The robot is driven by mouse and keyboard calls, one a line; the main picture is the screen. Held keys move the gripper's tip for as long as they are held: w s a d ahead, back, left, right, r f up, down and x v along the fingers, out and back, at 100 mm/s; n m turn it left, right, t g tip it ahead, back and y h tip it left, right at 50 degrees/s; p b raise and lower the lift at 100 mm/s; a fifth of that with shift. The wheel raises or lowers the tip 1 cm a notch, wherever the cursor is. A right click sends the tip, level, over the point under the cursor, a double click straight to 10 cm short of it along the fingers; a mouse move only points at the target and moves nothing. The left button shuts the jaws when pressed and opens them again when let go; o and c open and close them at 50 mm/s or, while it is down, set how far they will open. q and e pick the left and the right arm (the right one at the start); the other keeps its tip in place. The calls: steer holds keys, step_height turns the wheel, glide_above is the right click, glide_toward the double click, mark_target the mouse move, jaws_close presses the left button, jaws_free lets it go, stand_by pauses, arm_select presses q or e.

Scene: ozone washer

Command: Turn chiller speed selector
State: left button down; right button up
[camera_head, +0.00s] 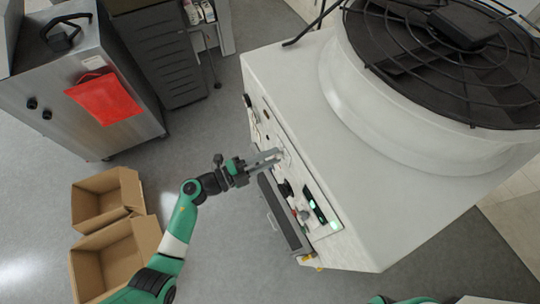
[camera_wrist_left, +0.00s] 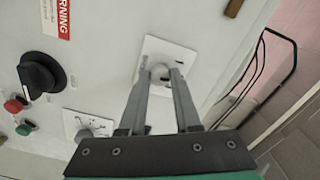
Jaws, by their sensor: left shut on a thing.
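The chiller is a large white cabinet (camera_head: 300,75) with a control panel on its side. My left gripper (camera_head: 278,157) reaches that panel from the left. In the left wrist view, the left gripper (camera_wrist_left: 160,76) has its two fingers closed around a small light knob (camera_wrist_left: 159,70) on a white square plate (camera_wrist_left: 178,55). The knob's pointer and markings are hidden or too small to read. I cannot tell from any label that it is the speed selector. My right gripper is out of view.
In the wrist view, a large black rotary knob (camera_wrist_left: 41,75), red button (camera_wrist_left: 15,104), green button (camera_wrist_left: 25,129) and second plate with a knob (camera_wrist_left: 86,133) sit left of the fingers. Cardboard boxes (camera_head: 122,250) stand on the floor. A steel cabinet (camera_head: 60,105) stands at the left.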

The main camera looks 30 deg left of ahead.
arm_select(q)
steer(key=shift+m, duration=0.8)
steer(key=c, duration=0.6)
jaws_free()
steer(key=v, duration=1.1)
steer(key=shift+s+a, duration=0.2)
steer(key=shift+s, duration=0.05)
